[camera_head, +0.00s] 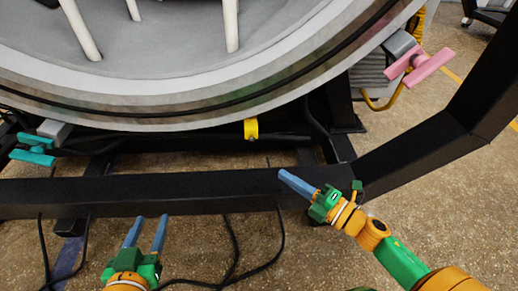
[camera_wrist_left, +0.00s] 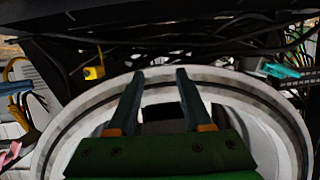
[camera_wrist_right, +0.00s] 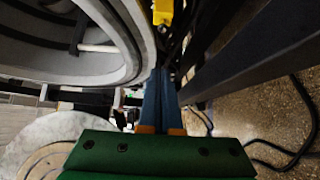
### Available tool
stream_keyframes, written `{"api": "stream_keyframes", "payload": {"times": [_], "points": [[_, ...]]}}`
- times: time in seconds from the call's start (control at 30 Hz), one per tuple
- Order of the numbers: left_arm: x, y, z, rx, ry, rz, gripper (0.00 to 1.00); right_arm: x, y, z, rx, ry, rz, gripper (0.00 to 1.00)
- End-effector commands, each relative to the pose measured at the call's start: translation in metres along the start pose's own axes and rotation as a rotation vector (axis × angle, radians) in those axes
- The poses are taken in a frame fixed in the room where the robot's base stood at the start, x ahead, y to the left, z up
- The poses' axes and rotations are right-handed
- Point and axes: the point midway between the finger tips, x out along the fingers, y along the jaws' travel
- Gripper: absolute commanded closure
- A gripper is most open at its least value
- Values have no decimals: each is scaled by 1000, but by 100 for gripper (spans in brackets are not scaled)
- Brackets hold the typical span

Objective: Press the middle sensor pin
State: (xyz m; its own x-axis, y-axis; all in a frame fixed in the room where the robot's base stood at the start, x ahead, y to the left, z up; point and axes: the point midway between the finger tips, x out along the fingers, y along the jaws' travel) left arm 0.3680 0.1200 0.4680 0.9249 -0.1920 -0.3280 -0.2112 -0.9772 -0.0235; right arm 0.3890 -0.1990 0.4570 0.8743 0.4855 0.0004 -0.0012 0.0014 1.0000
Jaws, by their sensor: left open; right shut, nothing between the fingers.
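A small yellow piece (camera_head: 251,129) sits under the bottom middle of the round furnace rim (camera_head: 215,118); I take it as the middle sensor pin, though no pin detail shows. It also appears in the left wrist view (camera_wrist_left: 94,72) and at the top of the right wrist view (camera_wrist_right: 162,12). My right gripper (camera_head: 284,175) is shut and empty, its blue fingers together, over the black frame beam, below and right of the yellow piece and apart from it. My left gripper (camera_head: 147,222) is open and empty, in front of the beam at lower left.
A black frame beam (camera_head: 150,197) crosses in front of the furnace, and another rises at right (camera_head: 420,150). A teal handle (camera_head: 33,153) is at left, a pink handle (camera_head: 420,66) at right. Black cables (camera_head: 232,245) lie on the speckled floor.

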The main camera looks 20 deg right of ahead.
Motion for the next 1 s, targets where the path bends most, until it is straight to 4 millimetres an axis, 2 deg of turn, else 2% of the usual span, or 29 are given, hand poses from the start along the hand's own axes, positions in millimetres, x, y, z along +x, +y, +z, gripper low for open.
{"api": "stream_keyframes", "payload": {"times": [0.27,0.53,0.8,1.0], "points": [[-3,6,-54,8,292,13,50,44,-1,0,-3,0,3,100],[-26,13,-108,12,603,30,50,98,0,1,-4,-1,4,100],[-66,19,-150,13,910,48,50,112,-2,18,0,-1,1,100],[-92,22,-167,12,1067,59,50,119,-2,26,2,-1,0,100]]}}
